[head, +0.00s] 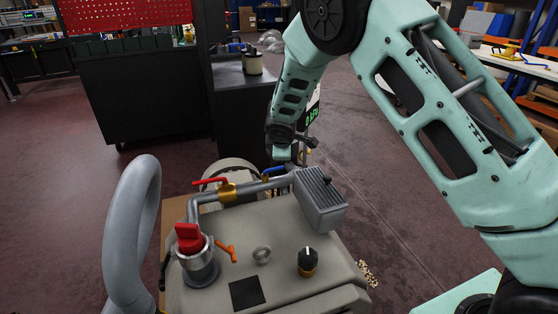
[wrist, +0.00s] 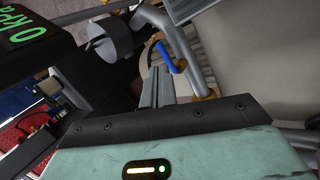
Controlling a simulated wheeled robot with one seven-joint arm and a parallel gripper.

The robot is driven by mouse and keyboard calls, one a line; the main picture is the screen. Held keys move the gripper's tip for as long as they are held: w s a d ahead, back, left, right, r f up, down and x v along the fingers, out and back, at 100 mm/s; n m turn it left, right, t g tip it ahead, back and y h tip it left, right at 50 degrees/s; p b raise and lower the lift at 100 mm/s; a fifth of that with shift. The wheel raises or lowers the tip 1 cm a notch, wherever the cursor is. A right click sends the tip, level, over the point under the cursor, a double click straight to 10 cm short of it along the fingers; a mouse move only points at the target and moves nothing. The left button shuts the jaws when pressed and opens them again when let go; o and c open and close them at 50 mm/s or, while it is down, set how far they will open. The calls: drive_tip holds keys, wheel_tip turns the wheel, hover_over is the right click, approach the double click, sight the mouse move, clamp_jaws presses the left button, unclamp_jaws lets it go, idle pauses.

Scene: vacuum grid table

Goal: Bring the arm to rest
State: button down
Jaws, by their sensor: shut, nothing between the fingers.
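My teal arm reaches in from the right in the head view and bends down at its elbow. My gripper (head: 284,156) hangs just behind the pipework at the back of the grey vacuum unit (head: 225,268), by the blue valve handle (head: 273,171). In the wrist view my gripper's fingers (wrist: 157,88) are together with nothing between them. The blue handle (wrist: 167,57) shows just beyond the fingertips there. I cannot tell whether they touch it. A dark display (wrist: 28,28) with green digits reads 0 kPa at the upper left.
The unit carries a red-handled valve (head: 210,182), a red switch (head: 189,238), an orange lever (head: 226,252), a black knob (head: 307,261) and a finned grey block (head: 320,198). A thick grey hose (head: 127,235) loops at the left. A dark cabinet (head: 145,98) stands behind; open floor lies right.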

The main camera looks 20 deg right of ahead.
drive_tip(key=s+a+r+m+g+y+p, duration=0.1)
drive_tip(key=s+a+r+m+g+p, duration=0.1)
drive_tip(key=s+a+r, duration=0.65)
drive_tip(key=s+a+r+m+g+y+p, duration=0.15)
drive_tip(key=s+r, duration=0.35)
drive_tip(key=s, duration=0.8)
drive_tip(key=s+r+m+g+p, duration=0.1)
drive_tip(key=s+r, duration=0.2)
drive_tip(key=s, duration=0.9)
drive_tip(key=s+r+m+g+p, duration=0.1)
drive_tip(key=s+r+g+p, duration=0.1)
drive_tip(key=s, duration=0.9)
drive_tip(key=shift+s+a+r+m, duration=0.35)
drive_tip(key=shift+s+a+r, duration=0.1)
drive_tip(key=shift+r, duration=0.1)
drive_tip(key=shift+y, duration=0.25)
